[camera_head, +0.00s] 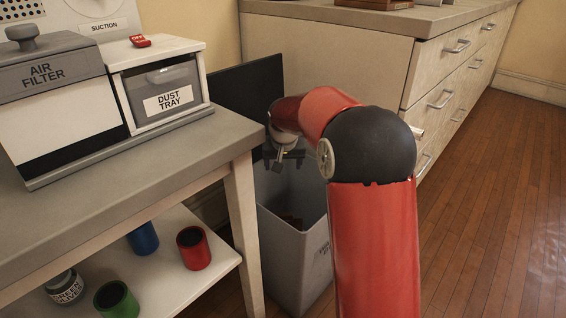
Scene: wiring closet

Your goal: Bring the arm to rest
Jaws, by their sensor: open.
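My arm (372,230) rises from the bottom of the view, red with a black elbow joint, bent over to the left. My gripper (280,163) is small and dark at its far end. It is open and hangs above the back of the open grey bin (318,250). I see nothing held in it, though part of the gripper is hard to make out. My forearm hides the bin's right side. Something brown lies inside the bin (290,221).
A grey-topped bench (140,165) stands left, with an air filter unit (55,100) and a dust tray (165,92). Cups and a jar stand on its lower shelf (160,275). A dark panel (247,88) is behind the gripper. Drawers (445,75) stand behind; the right floor is clear.

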